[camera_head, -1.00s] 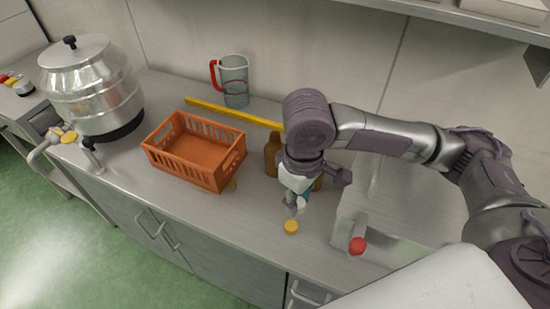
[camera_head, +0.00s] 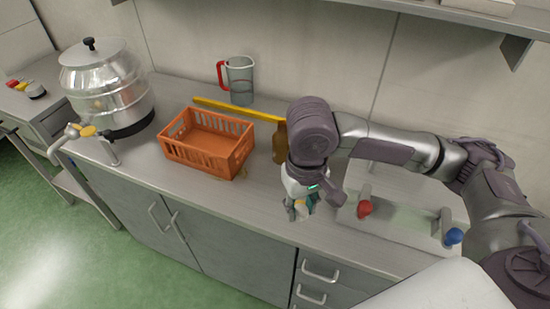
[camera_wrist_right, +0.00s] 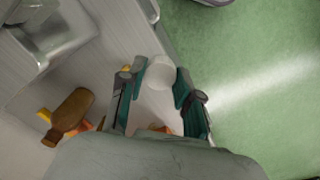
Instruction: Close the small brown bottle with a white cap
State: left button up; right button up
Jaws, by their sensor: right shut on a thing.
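A brown bottle (camera_head: 280,143) stands on the steel counter between the orange crate and my right gripper (camera_head: 303,209). The right arm hides part of it. A brown bottle also shows in the right wrist view (camera_wrist_right: 72,110), left of the fingers. In the wrist view my right gripper (camera_wrist_right: 160,85) is shut on a round white cap (camera_wrist_right: 159,72), held between the fingertips above the counter's front edge. The cap cannot be made out clearly in the head view. I cannot tell whether another bottle is behind the gripper. My left gripper is not in view.
An orange crate (camera_head: 202,164), a red-handled jug (camera_head: 241,80), a yellow bar (camera_head: 224,107) and a steel tank (camera_head: 105,88) stand on the counter (camera_head: 262,205). A yellow cap is partly hidden by my right gripper. Red (camera_head: 364,208) and blue (camera_head: 453,236) knobs are at the right.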

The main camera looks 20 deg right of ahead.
aim_at(280, 147)
jog(key=j+z, duration=0.3)
jog(key=z, duration=0.15)
jog(key=k+j+z, duration=0.1)
jog(key=j+z, duration=0.15)
jog(key=z, duration=0.2)
